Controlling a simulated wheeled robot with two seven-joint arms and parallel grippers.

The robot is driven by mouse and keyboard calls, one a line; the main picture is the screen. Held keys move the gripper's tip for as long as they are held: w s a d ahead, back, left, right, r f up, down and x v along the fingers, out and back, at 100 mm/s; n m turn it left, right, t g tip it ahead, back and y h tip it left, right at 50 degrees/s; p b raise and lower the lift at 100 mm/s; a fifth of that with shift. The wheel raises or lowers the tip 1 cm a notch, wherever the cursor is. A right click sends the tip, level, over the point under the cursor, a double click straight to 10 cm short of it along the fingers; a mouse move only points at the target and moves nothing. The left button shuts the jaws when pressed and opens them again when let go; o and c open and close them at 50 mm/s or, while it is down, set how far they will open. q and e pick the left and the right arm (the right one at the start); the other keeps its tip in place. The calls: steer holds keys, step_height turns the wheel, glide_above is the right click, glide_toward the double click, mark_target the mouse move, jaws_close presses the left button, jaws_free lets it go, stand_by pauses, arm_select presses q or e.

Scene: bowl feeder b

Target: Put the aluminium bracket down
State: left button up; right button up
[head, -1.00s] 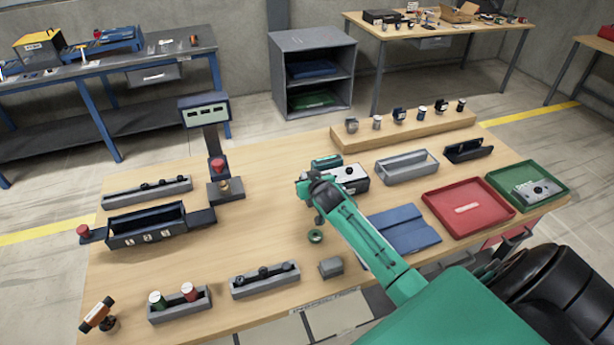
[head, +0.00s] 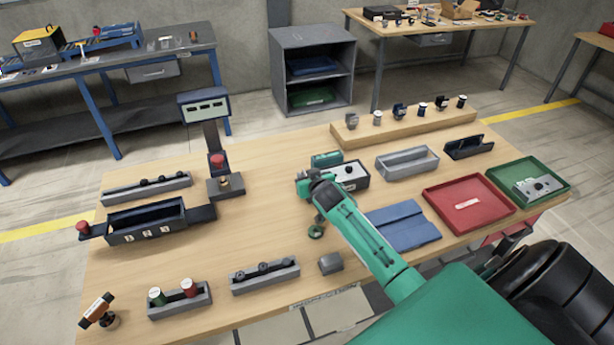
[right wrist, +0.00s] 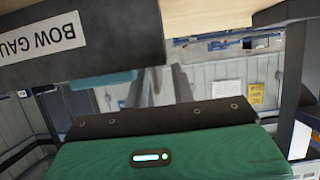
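My right gripper (head: 319,216) is over the middle of the table, just left of a dark box with a white label (head: 352,175). In the right wrist view its two grey fingers (right wrist: 163,86) stand apart with no object visible between them, so it looks open and empty. No piece is clearly recognisable as the aluminium bracket. A pale metal plate with dark knobs (head: 528,191) lies in the green tray (head: 560,198) at the right; I cannot tell whether it is the bracket. My left gripper is not in view.
The labelled box also looms close at upper left in the right wrist view (right wrist: 120,35). A green ring (head: 316,232) and a small grey block (head: 331,263) lie near the gripper. A blue mat (head: 405,226) and red tray (head: 445,205) are right.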

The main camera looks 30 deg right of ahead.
steer(key=shift+r, duration=0.1)
steer(key=shift+r+p, duration=0.3)
steer(key=shift+r, duration=0.15)
steer(key=b+v, duration=0.2)
steer(key=v, duration=1)
stand_by(0.4)
